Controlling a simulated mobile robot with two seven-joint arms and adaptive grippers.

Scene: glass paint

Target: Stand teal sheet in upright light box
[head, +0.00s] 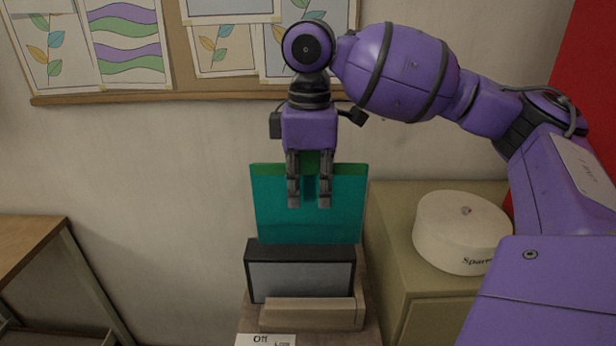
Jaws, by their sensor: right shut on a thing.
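The teal sheet (268,218) is a flat upright panel with a green strip along its top edge. My right gripper (309,204) is shut on the upper middle of the sheet, its fingers pointing down. The upright light box (301,281), with a dark frame and a grey, unlit-looking face, stands just below the sheet in the view. The sheet's bottom edge meets the box's top edge in the picture; I cannot tell whether they touch or the sheet is behind. My left gripper is not in view.
A beige ledge (311,315) lies before the light box, with a white label (265,340) in front. A round white container (462,232) stands on the beige cabinet (392,255) at right. A wooden table (28,244) is at left. A pinboard (180,60) hangs behind my gripper.

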